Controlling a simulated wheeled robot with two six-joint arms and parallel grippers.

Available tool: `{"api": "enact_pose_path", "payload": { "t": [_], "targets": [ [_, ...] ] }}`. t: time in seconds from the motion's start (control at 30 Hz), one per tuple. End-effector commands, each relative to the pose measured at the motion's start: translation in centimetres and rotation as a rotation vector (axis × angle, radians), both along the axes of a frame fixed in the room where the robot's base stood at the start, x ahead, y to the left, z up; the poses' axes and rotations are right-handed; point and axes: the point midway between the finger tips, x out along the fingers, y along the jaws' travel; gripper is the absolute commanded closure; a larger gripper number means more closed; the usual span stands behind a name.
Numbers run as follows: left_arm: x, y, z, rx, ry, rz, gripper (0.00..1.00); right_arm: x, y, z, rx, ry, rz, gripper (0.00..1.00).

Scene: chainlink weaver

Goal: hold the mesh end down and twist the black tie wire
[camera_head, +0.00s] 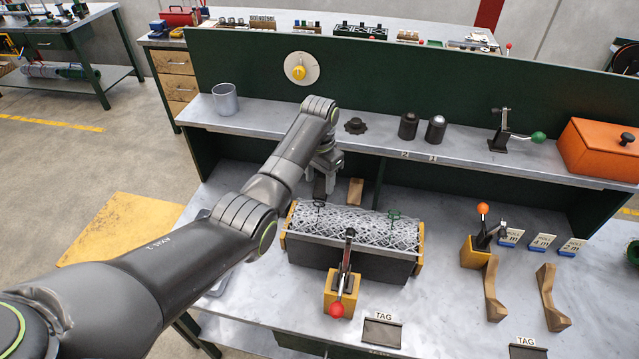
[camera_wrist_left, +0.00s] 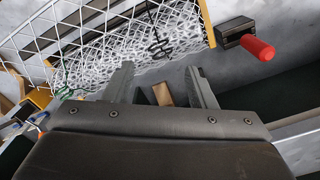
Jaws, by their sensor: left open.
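A roll of silver wire mesh (camera_head: 350,228) lies in a black cradle with yellow ends on the bench; it also fills the upper left of the left wrist view (camera_wrist_left: 115,40). A black tie wire (camera_head: 319,204) stands at the mesh's left part, and its loops show in the left wrist view (camera_wrist_left: 158,45). A green tie wire (camera_head: 395,214) stands at the right part. My left gripper (camera_head: 322,190) is over the back left edge of the mesh, apart from the black wire. Its fingers (camera_wrist_left: 160,85) are open with nothing held. My right gripper is not in view.
A clamp with a red knob (camera_head: 336,310) stands in front of the cradle. A wooden block (camera_head: 355,191) lies behind the mesh. A shelf (camera_head: 270,118) with a metal cup (camera_head: 225,99) runs behind. An orange-knobbed clamp (camera_head: 482,230) and wooden pieces (camera_head: 492,290) stand right.

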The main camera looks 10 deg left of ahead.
Motion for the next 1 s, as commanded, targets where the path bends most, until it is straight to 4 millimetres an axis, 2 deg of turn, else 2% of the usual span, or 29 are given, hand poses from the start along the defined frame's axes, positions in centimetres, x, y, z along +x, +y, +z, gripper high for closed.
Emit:
{"api": "enact_pose_path", "payload": {
  "t": [0.3, 0.5, 0.63, 0.97, 1.0],
  "targets": [
    [0.0, 0.0, 0.0, 0.0, 0.0, 0.354, 0.49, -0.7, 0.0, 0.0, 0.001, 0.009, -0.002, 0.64],
    [0.0, 0.0, 0.0, 0.0, 0.0, 0.514, 0.49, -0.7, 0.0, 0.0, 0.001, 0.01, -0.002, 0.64],
    [0.0, 0.0, -1.7, 0.001, 0.002, 0.513, 0.49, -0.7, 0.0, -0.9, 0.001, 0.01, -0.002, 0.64],
    [0.0, 0.0, -2.0, 0.0, 0.0, 0.51, 0.49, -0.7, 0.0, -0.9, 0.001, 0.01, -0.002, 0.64],
    [0.0, 0.0, -2.0, 0.0, 0.0, 0.51, 0.49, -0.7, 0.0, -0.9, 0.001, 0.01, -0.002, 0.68]
  ]
}}
